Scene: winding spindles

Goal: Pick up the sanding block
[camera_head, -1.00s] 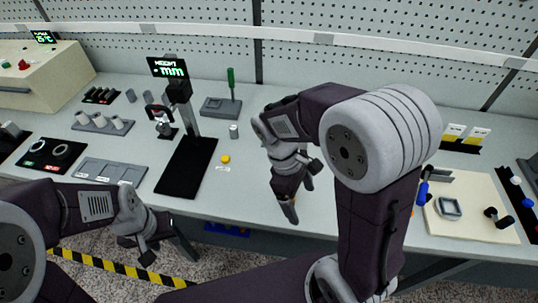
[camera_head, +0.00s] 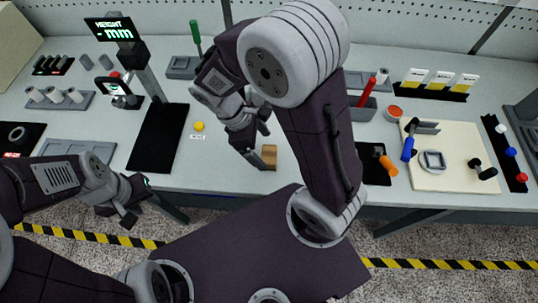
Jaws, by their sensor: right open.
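A small tan, wood-coloured block (camera_head: 269,157), which looks like the sanding block, lies on the grey bench near its front edge. My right gripper (camera_head: 262,146) points down right at the block. One fingertip is just left of the block and the other finger is partly hidden by the wrist. The jaws are open, and I cannot tell whether they touch the block. My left gripper (camera_head: 148,213) hangs in front of the bench edge at the left, fingers apart and empty.
A yellow button (camera_head: 199,126) and a black mat (camera_head: 158,138) with a height gauge are left of the block. An orange-handled tool (camera_head: 387,165) on a black mat, a red-handled tool (camera_head: 367,90) and a cream board (camera_head: 456,158) are to the right, beyond my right arm.

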